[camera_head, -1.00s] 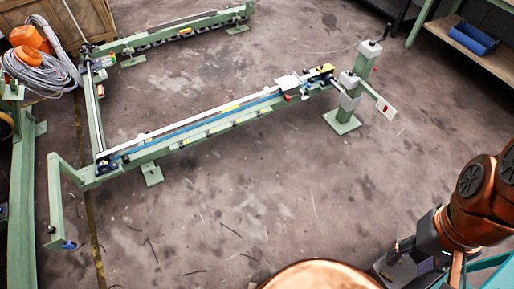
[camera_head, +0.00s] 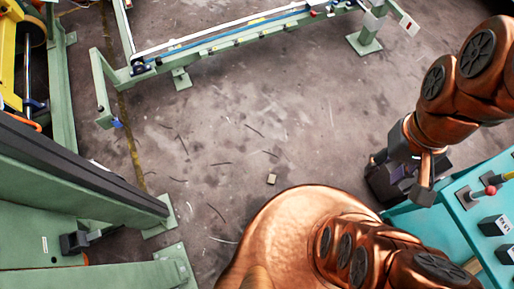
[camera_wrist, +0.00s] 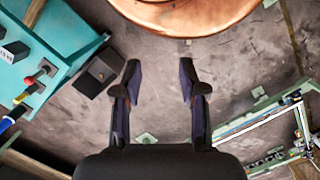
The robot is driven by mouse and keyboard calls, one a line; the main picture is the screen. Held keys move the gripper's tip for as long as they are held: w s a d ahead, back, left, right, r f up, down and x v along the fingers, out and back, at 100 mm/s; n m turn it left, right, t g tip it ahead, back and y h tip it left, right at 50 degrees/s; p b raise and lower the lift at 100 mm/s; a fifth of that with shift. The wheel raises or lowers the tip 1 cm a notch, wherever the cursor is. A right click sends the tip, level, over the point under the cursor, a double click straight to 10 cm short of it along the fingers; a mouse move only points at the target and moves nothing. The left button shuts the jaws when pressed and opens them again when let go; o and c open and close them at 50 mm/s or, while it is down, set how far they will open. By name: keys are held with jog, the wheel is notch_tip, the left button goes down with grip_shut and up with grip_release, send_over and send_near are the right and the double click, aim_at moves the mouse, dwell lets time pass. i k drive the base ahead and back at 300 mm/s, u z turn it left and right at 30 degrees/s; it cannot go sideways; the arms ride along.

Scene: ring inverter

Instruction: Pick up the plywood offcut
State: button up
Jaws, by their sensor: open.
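A small tan block that looks like the plywood offcut (camera_head: 271,179) lies on the concrete floor in the head view, just beyond my copper-coloured base.
A teal cabinet (camera_head: 440,222) with knobs stands at the right. A dark open box (camera_wrist: 100,72) is beside it. A green conveyor frame (camera_head: 225,42) crosses the back. Green machine beams (camera_head: 60,200) fill the left. Floor around the offcut is mostly clear, with thin dark scraps.

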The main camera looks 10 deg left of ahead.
aim_at(271, 178)
jog(key=u, duration=0.4)
jog(key=k, duration=0.6)
jog(key=u, duration=1)
jog(key=i, duration=0.3)
jog(key=u, duration=0.05)
